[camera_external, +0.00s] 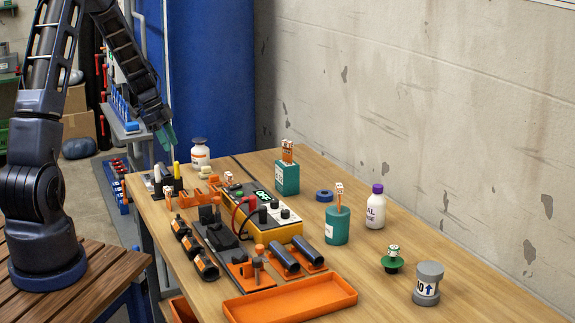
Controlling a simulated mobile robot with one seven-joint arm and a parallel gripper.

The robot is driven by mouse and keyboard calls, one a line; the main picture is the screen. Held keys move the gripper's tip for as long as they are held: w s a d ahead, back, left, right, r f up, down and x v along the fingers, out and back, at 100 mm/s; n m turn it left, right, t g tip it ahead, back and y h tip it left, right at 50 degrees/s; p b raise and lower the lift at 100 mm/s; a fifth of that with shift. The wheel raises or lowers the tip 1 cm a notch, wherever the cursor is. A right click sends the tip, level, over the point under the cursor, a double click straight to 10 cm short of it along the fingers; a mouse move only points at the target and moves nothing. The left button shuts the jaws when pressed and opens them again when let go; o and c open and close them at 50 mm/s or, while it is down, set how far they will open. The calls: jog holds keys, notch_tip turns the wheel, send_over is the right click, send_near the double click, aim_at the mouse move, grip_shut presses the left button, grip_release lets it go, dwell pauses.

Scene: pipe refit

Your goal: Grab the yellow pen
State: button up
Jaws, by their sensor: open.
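The yellow pen (176,169) stands upright at the far left end of the workbench, in or beside a dark holder (168,188). A whitish upright piece stands just left of it. My gripper (168,139) has teal fingers and hangs above the pen, a little to its left. It is open and apart from the pen. The pen's lower end is hidden by the holder, and the fingers are too small to see the gap between them.
Orange racks (201,199), a yellow meter (268,220) with cables and black cylinders crowd the bench's middle. An orange tray (291,300) lies in front.

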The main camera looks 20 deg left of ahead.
send_over(178, 177)
jog(key=a, duration=0.1)
jog(key=f, duration=0.4)
jog(key=shift+w, duration=0.3)
jog(key=shift+a+f+x, duration=0.1)
jog(key=shift+a+x, duration=0.05)
jog(key=shift+x, duration=0.75)
jog(key=shift+a+f+x, duration=0.1)
jog(key=shift+a+x, duration=0.05)
jog(key=shift+x, duration=0.7)
jog(key=shift+a+x, duration=0.2)
jog(key=shift+x, duration=0.7)
grip_shut()
